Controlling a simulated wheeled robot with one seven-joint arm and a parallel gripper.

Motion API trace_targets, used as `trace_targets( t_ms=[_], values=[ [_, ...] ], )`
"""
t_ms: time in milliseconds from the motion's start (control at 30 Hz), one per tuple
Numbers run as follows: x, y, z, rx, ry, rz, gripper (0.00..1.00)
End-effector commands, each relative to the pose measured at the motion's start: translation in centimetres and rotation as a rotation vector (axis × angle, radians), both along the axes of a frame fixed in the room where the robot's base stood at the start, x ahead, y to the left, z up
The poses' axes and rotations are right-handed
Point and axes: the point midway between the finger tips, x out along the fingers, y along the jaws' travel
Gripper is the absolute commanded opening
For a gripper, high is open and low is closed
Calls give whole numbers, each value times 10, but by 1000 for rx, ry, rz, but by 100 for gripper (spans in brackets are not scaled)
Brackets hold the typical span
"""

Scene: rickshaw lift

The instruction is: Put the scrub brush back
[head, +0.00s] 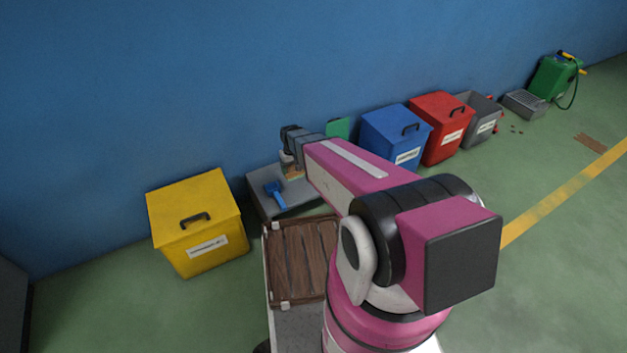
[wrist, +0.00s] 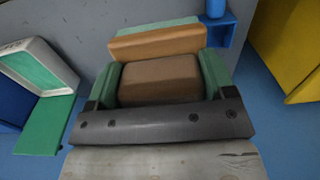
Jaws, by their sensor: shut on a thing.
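My gripper (head: 291,155) reaches over the grey bench against the blue wall. In the wrist view my gripper (wrist: 159,80) has its two green-padded fingers on either side of a brown block, which seems to be the scrub brush (wrist: 160,77). A tan bar with a green edge (wrist: 155,43) lies just beyond the block; I cannot tell whether it is part of the same thing. In the head view a bit of tan (head: 293,173) shows under the gripper. The arm and gripper hide most of what is held.
A blue item with a handle (head: 275,193) lies on the grey bench (head: 300,198). A yellow bin (head: 205,218) stands left. Blue (head: 393,137), red (head: 440,128) and grey (head: 477,120) bins line the wall at right. A cart with a brown slatted bed (head: 299,258) is in front.

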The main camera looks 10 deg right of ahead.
Motion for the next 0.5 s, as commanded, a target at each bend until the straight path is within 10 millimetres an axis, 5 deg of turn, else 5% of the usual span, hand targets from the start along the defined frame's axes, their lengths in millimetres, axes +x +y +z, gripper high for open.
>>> trace_targets(
  t_ms=[500],
  values=[
    [45, -84, -58, 0, 0, -3, 58]
  ],
)
